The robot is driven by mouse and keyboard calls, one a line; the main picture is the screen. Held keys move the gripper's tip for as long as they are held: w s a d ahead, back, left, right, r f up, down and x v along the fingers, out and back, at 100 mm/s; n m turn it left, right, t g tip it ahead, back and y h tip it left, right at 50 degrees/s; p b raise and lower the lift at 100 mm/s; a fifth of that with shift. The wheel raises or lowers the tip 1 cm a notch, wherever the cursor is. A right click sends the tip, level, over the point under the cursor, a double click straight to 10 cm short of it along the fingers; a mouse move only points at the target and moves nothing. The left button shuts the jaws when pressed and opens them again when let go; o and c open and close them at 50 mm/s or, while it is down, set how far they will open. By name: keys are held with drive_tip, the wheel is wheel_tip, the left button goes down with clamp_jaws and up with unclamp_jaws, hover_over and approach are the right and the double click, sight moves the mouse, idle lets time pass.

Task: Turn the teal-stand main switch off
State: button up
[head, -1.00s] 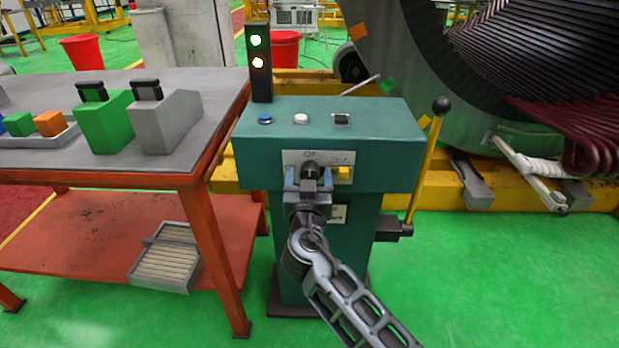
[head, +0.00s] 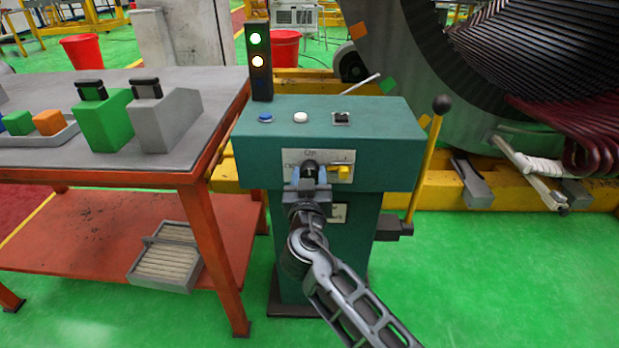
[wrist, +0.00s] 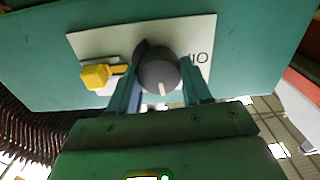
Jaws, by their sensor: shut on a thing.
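The teal stand (head: 345,175) stands mid-picture in the head view, with a pale switch plate (head: 335,157) on its front. The main switch is a dark round knob (head: 310,169) on that plate; it also shows in the wrist view (wrist: 157,68), with a pale mark on its lower edge there. My gripper (head: 310,184) is shut on the knob, one finger on each side of it; it also shows in the wrist view (wrist: 160,84). Plate lettering is partly hidden. A yellow switch (head: 345,171) sits right beside the knob in the head view.
A blue button (head: 265,117) and a white button (head: 300,117) are on the stand's top. A yellow lever (head: 426,165) with a black ball rises at right. A grey-topped table (head: 190,150) is close at left.

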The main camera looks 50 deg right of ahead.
drive_tip(key=n+b, duration=0.1)
drive_tip(key=n, duration=0.7)
drive_tip(key=shift+n, duration=0.3)
drive_tip(key=n+p, duration=0.2)
drive_tip(key=n, duration=0.3)
drive_tip(key=shift+a, duration=0.1)
drive_tip(key=shift+f+n+p, duration=0.1)
drive_tip(key=shift+n+p, duration=0.5)
drive_tip(key=shift+n, duration=1.2)
drive_tip(key=o, duration=1.1)
drive_tip(key=shift+c, duration=0.2)
drive_tip(key=v, duration=0.7)
drive_tip(key=shift+s+a, duration=0.2)
drive_tip(key=shift+a, duration=0.15)
